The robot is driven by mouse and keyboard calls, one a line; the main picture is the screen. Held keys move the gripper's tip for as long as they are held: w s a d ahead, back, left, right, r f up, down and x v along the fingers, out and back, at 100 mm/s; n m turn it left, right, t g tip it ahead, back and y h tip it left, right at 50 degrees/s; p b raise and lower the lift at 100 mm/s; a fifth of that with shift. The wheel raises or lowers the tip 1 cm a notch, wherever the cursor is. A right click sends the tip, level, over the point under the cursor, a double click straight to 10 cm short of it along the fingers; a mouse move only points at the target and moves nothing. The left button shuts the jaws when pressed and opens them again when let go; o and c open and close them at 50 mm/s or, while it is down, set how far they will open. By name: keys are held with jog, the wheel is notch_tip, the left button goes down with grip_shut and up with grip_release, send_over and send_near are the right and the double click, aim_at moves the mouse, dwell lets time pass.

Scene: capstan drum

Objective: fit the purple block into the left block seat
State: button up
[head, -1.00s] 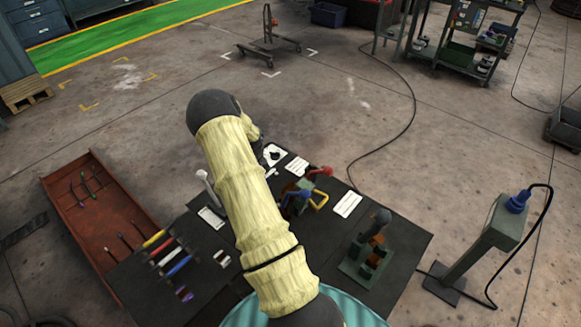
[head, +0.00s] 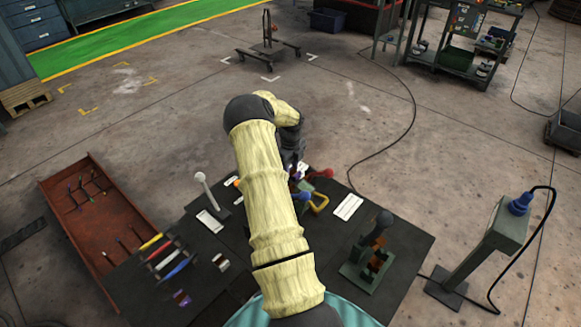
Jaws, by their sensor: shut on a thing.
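My gripper (head: 294,168) is small and dark in the head view, below my bent wrist and over the back of the dark table. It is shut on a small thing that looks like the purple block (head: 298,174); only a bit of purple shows. It is close above or beside the cluster with blue, red and yellow handles. I cannot tell whether the block touches anything. The left block seat cannot be made out; my arm hides part of the table. Another small purple-and-dark piece (head: 182,298) lies at the front left of the table.
The cluster has a red handle (head: 321,173) and a yellow loop (head: 319,204). A white-knobbed lever (head: 200,178) stands left. A green-based fixture with a dark knob (head: 384,218) stands right. Coloured bars (head: 180,267) lie front left. A red tray (head: 88,215) is further left.

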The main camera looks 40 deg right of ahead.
jog(key=shift+f+b, duration=2.4)
jog(key=shift+f, duration=1.55)
jog(key=o, duration=1.3)
jog(key=shift+c, duration=0.2)
notch_tip(320, 180, up, 18)
jog(key=b, duration=0.3)
jog(key=shift+f, duration=0.25)
